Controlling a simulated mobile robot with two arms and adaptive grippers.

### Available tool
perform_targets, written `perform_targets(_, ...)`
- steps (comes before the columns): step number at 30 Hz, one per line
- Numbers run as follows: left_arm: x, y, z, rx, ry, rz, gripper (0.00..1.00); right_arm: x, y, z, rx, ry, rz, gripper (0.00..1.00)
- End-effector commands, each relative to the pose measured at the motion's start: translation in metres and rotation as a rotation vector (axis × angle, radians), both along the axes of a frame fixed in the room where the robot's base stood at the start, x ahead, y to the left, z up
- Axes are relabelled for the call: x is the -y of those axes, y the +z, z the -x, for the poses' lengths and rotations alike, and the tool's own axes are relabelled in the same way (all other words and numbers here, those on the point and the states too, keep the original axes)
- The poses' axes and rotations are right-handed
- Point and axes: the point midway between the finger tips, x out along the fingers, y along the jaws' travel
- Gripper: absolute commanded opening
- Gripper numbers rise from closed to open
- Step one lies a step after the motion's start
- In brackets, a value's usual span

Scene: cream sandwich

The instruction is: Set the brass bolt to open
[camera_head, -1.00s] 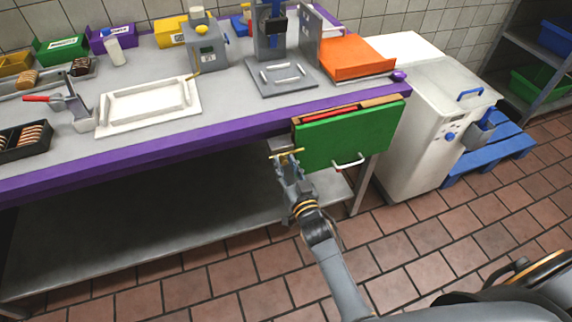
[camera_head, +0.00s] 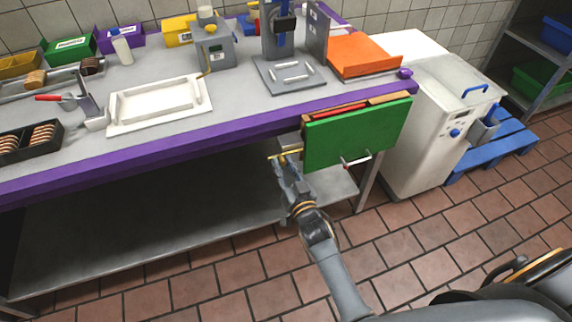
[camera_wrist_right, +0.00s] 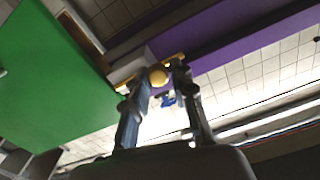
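The brass bolt (camera_head: 284,154) is a thin yellow rod at the left side of the green drawer front (camera_head: 357,134), below the purple counter edge. Its right end lies at the left edge of the green front, without visibly overlapping it. In the right wrist view the rod runs aslant, with a round yellow knob (camera_wrist_right: 158,77). My right gripper (camera_head: 286,165) is at the bolt from below. In the right wrist view its fingertips (camera_wrist_right: 165,72) are close in on both sides of the knob and appear shut on it. My left gripper is not in view.
A metal handle (camera_head: 356,161) sticks out of the green front. A grey lower shelf (camera_head: 215,248) runs under the counter. A white machine (camera_head: 425,130) stands to the right. The tiled floor in front is clear.

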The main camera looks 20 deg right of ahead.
Motion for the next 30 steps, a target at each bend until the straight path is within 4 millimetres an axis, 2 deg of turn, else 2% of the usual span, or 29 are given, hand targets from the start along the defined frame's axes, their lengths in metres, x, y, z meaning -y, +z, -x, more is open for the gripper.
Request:
perform_targets(3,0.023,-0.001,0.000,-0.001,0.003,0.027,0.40,0.000,0.000,0.000,-0.001,-0.001,-0.001,0.43)
perform_targets(5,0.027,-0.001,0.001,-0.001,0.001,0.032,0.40,0.001,0.000,0.000,0.000,-0.002,-0.001,0.43)
perform_targets(8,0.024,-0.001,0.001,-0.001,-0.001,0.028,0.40,0.001,0.000,0.000,-0.001,-0.003,0.000,0.43)
perform_targets(11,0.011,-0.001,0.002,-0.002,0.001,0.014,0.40,0.002,0.000,0.001,-0.001,-0.004,0.001,0.43)
perform_targets(14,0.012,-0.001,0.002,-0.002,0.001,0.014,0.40,0.002,-0.001,0.008,-0.002,-0.004,0.001,0.43)
perform_targets(17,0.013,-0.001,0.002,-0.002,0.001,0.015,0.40,0.003,-0.002,0.024,-0.004,-0.003,0.002,0.43)
perform_targets(24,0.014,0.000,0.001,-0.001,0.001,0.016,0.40,0.003,-0.002,0.076,-0.005,-0.002,0.001,0.43)
perform_targets(30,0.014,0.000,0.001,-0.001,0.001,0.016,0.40,0.003,-0.001,0.108,-0.003,0.000,0.001,0.43)
